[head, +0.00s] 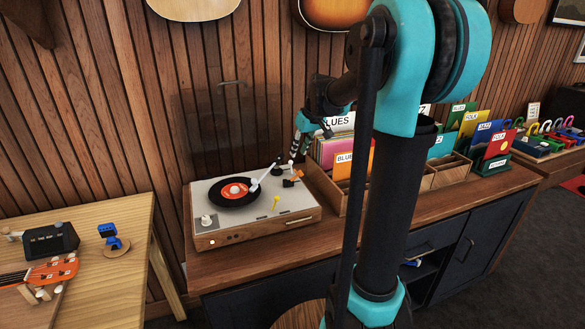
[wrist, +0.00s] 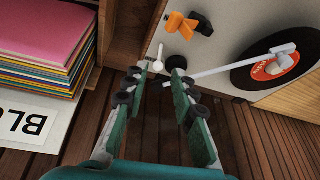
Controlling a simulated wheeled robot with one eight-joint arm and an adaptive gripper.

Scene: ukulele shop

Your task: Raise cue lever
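The turntable (head: 300,215) stands on the wooden counter, with a black record with an orange label (head: 225,200) on it. Its white tonearm (head: 266,173) reaches over the record; it also shows in the wrist view (wrist: 235,66). A small white lever with a rounded end (wrist: 157,65), which looks like the cue lever, stands at the tonearm's base, beside a dark round part (wrist: 186,61). My gripper (head: 296,154) is above the turntable's back right corner. In the wrist view my gripper (wrist: 154,78) is open and empty, its fingertips on either side of the small lever. I cannot tell whether they touch it.
An orange clip-like part (wrist: 182,24) sits on the deck near the lever. A wooden record crate (head: 330,188) with sleeves stands close on the turntable's right. A raised clear lid (head: 225,125) is behind.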

